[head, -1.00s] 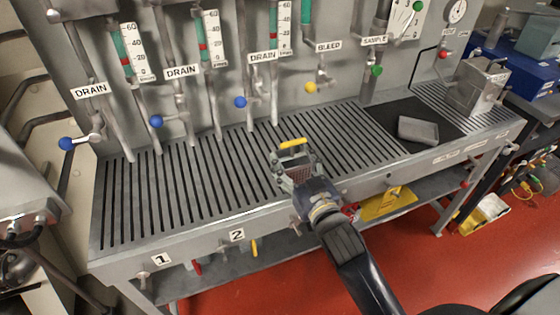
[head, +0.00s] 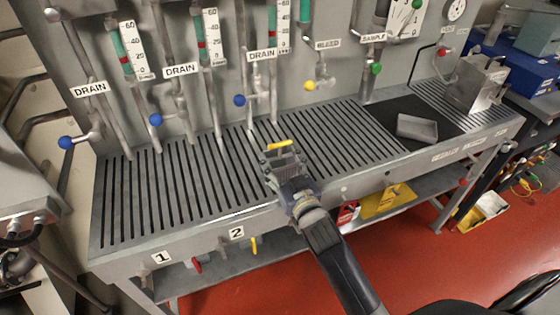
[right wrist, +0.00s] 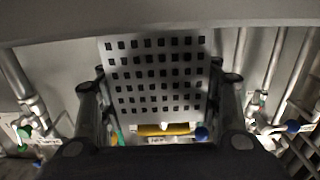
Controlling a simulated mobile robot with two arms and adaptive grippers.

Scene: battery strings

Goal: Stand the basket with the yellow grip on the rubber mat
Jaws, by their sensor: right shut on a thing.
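The basket (head: 284,158) is a small perforated grey metal box with a yellow grip (head: 279,144) at its far top edge. My right gripper (head: 286,178) is shut on it, over the front part of the slotted bench. In the right wrist view the basket's perforated wall (right wrist: 155,75) sits between the two fingers, with the yellow grip (right wrist: 165,129) beyond. I cannot tell how high the basket is above the slats. The black rubber mat (head: 395,113) lies on the right part of the bench, to the basket's right. My left gripper is not in view.
A grey shallow tray (head: 417,127) lies on the mat's right part; the mat's left part is bare. A metal box (head: 482,85) stands farther right. Pipes with blue valve knobs (head: 239,100) and a yellow knob (head: 310,86) rise behind the slats (head: 160,195).

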